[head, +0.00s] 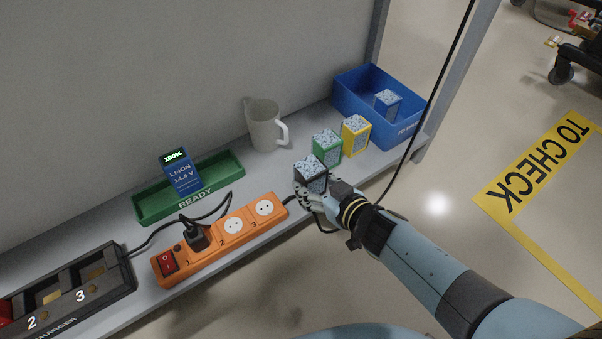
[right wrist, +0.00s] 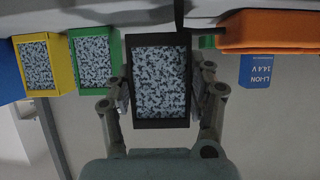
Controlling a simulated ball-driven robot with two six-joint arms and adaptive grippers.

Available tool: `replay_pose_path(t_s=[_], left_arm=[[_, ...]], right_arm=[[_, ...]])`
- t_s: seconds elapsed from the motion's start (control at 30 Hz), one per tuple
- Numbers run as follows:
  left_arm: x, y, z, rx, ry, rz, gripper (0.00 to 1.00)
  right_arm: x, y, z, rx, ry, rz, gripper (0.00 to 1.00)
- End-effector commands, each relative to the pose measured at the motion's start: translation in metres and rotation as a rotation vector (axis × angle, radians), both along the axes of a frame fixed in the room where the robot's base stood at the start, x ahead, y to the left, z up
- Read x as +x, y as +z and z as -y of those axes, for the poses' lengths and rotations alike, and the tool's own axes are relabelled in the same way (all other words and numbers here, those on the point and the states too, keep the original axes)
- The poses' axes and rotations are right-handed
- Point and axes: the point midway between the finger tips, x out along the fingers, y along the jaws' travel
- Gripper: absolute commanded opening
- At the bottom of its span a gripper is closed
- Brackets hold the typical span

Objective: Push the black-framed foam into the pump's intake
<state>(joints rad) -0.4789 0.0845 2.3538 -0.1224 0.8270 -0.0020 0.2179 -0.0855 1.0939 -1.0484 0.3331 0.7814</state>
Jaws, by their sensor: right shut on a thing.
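The black-framed foam (head: 311,172) is a small block with speckled grey foam in a black frame, at the shelf's front edge in the head view. My right gripper (head: 316,193) is shut on it. In the right wrist view the black-framed foam (right wrist: 159,82) sits between the two fingers of my right gripper (right wrist: 160,100), its speckled face toward the camera. I cannot tell whether it still touches the shelf. My left gripper is not in view. The pump and its intake are not in view.
Green-framed (head: 327,148) and yellow-framed (head: 355,136) foams stand just behind. A blue bin (head: 413,126) holds a blue-framed foam (head: 388,103).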

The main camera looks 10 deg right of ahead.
Motion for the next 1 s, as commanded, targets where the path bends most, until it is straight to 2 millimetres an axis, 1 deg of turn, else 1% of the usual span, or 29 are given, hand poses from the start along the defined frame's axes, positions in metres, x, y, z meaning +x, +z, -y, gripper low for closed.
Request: replay_pose_path(t_s=[0.27,0.37,1.0], left_arm=[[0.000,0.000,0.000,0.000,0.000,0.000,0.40],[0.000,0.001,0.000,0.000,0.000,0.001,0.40],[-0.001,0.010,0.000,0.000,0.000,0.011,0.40]], right_arm=[[0.000,0.000,0.000,0.000,0.000,0.000,0.15],[-0.004,0.000,0.002,-0.001,0.000,-0.001,0.15],[-0.057,0.001,0.021,0.000,0.000,0.001,0.15]])
